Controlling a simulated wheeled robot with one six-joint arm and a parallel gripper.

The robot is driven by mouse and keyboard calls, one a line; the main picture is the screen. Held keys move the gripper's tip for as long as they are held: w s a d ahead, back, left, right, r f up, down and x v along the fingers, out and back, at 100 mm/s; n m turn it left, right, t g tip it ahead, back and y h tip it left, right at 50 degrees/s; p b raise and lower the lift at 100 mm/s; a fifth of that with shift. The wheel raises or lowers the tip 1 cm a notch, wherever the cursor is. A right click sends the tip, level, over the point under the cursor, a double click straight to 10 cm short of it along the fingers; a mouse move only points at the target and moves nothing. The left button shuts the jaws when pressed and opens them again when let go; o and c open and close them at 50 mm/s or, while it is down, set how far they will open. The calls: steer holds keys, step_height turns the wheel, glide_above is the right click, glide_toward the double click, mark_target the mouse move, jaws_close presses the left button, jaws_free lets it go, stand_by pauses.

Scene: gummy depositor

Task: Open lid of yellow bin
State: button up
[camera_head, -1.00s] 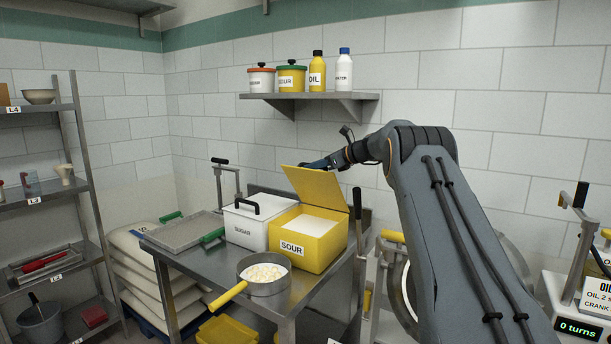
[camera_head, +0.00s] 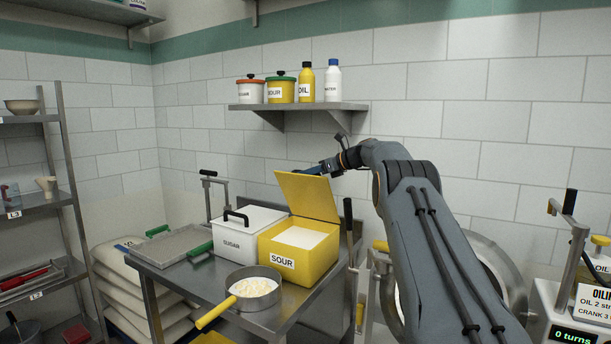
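The yellow bin (camera_head: 300,262) labelled SOUR stands on the steel table, filled with white powder (camera_head: 301,237). Its yellow lid (camera_head: 308,196) is raised, tilted up along the bin's back edge, so the inside shows. My gripper (camera_head: 313,170) is at the top edge of the lid, partly behind it. The fingers are small and partly hidden, so I cannot tell whether they grip the lid or only touch it.
A white SUGAR bin (camera_head: 240,246) with a black-handled lid stands left of the yellow bin. A pan (camera_head: 254,291) with a yellow handle sits in front. A grey tray (camera_head: 172,247) lies at the left. A wall shelf (camera_head: 298,106) with containers hangs above.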

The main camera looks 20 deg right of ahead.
steer(key=shift+o, duration=0.4)
steer(key=b+v, duration=0.2)
steer(key=v, duration=0.5)
steer(key=shift+s+d+r, duration=0.2)
steer(key=shift+s+d, duration=0.05)
steer(key=shift+s, duration=0.05)
